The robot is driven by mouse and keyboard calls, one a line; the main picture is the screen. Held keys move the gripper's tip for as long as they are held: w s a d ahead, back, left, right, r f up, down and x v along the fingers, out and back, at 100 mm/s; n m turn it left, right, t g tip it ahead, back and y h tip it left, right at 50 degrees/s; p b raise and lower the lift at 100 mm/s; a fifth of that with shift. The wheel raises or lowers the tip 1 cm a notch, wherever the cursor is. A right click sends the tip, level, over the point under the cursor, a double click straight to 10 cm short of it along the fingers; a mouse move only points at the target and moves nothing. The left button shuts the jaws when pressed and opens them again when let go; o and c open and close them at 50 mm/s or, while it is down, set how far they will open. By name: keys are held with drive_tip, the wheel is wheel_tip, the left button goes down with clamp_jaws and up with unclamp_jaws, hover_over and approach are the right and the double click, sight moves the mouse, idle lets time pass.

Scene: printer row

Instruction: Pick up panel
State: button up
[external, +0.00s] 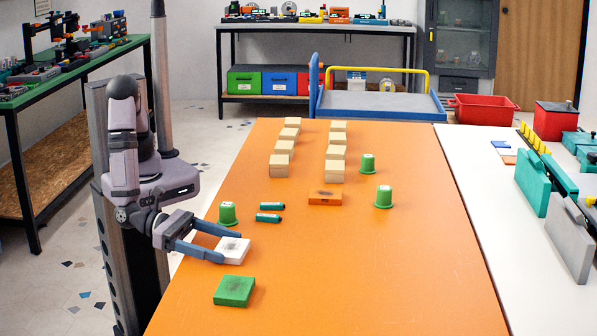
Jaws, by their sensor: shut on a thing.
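A white square panel (236,251) with a dark smudge on top is at the left edge of the orange table. My gripper (231,247) is shut on it, with one blue-grey finger at the far side and one at the near side. I cannot tell whether the panel touches the table. A green panel (234,291) lies flat in front of it.
Two rows of wooden blocks (280,165) stand on the orange table (400,270). Green cups (228,214) stand nearby, and two small teal pieces (271,206) lie behind the white panel. The table's front right is clear. Teal and grey plates (533,184) stand on the white table.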

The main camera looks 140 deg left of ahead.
sight(219, 245)
wheel_tip(219, 245, up, 10)
drive_tip(key=shift+p, duration=0.3)
idle(0.3)
